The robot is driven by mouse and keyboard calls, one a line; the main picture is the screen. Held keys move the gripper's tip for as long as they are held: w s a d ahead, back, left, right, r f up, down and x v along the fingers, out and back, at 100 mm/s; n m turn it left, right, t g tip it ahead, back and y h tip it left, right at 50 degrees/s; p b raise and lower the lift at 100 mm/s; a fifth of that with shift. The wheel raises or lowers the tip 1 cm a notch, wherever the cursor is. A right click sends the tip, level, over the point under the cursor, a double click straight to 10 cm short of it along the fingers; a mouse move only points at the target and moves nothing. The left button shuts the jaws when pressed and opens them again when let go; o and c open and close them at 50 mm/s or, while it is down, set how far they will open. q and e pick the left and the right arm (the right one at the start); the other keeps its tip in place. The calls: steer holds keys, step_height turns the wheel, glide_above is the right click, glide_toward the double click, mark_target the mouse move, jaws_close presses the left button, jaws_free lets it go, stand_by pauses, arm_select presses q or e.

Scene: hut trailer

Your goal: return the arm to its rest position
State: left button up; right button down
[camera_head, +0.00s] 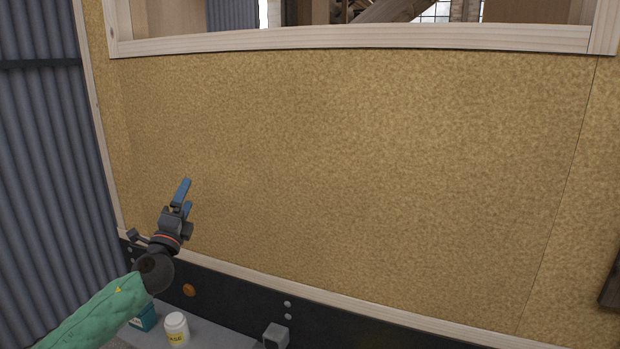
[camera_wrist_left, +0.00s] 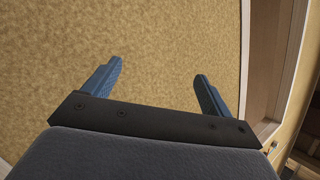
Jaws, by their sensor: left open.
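My left arm (camera_head: 105,308), in a green sleeve, reaches in from the lower left in the head view. My left gripper (camera_head: 185,197) points up in front of the tan wall panel (camera_head: 350,170). In the left wrist view its two blue fingers stand wide apart, and the gripper (camera_wrist_left: 158,85) is open with nothing between them. The tan panel (camera_wrist_left: 160,40) fills the space beyond the fingers. My right gripper is in neither view.
A white jar (camera_head: 176,329) with a yellow label and a teal box (camera_head: 144,318) stand on a grey surface (camera_head: 222,338) below my left gripper. A wood-framed opening (camera_head: 350,38) runs above the panel. Blue-grey corrugated metal (camera_head: 45,150) is at the left.

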arm_select(q)
steer(key=s+d+f+n+g+y, duration=0.1)
steer(key=s+f+n+g+y, duration=0.4)
steer(key=f+n, duration=0.55)
steer(key=s+d+f+n+g+y, duration=0.1)
steer(key=s+f+n+g+y, duration=0.2)
steer(key=s+f+n+g, duration=0.75)
steer(key=s+d+f+g+h, duration=0.2)
steer(key=s+d+f, duration=0.3)
steer(key=s+f, duration=0.4)
steer(key=s+d+f+g+h, duration=0.2)
steer(key=s+d+f, duration=0.3)
steer(key=s+f, duration=0.4)
steer(key=s+d+f+g+h, duration=0.2)
steer(key=s+d+f, duration=0.3)
steer(key=s+f, duration=0.5)
steer(key=s, duration=0.7)
steer(key=shift+s+d, duration=0.15)
steer(key=shift+s, duration=0.05)
steer(key=shift+f, duration=0.1)
